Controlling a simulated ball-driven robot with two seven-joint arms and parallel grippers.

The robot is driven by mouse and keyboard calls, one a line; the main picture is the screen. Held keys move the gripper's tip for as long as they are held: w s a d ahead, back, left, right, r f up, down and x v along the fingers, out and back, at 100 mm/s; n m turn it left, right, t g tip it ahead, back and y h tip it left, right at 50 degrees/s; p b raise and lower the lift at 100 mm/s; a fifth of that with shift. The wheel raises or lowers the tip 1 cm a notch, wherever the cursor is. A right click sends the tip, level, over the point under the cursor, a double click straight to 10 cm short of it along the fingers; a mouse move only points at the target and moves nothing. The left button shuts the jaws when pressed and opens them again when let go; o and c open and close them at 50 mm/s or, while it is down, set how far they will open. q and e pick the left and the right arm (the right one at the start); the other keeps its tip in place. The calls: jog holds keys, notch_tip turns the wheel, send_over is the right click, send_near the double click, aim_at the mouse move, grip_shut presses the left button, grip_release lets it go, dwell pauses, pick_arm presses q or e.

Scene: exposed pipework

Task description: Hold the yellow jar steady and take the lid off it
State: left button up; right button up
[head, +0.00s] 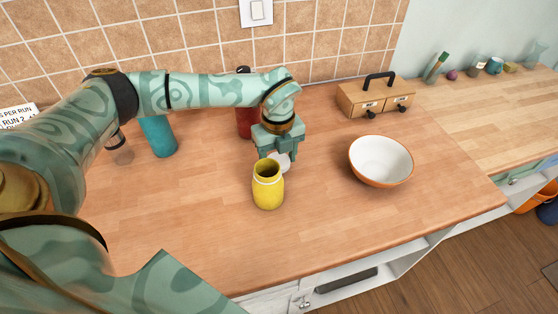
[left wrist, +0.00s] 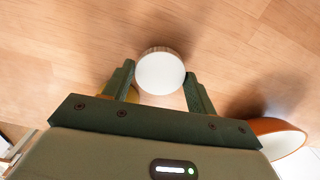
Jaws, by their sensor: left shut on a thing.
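The yellow jar (head: 268,193) stands upright on the wooden counter in the head view. Its mouth is uncovered and shows a dark inside. My left gripper (head: 278,157) is just behind the jar and shut on the white lid (head: 284,163), which is apart from the jar's mouth. In the left wrist view the lid (left wrist: 160,73) is round and white between the two fingers of my left gripper (left wrist: 160,88). My right gripper is in neither view.
An orange-rimmed white bowl (head: 381,159) stands right of the jar. A small wooden drawer box (head: 374,100) is at the back. A teal cylinder (head: 158,136) and a red container (head: 244,122) stand behind, near my arm. The counter's front is clear.

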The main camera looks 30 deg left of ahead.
pick_arm(q)
jog(key=shift+f, duration=0.75)
jog(key=shift+f, duration=0.1)
jog(key=o, duration=1.1)
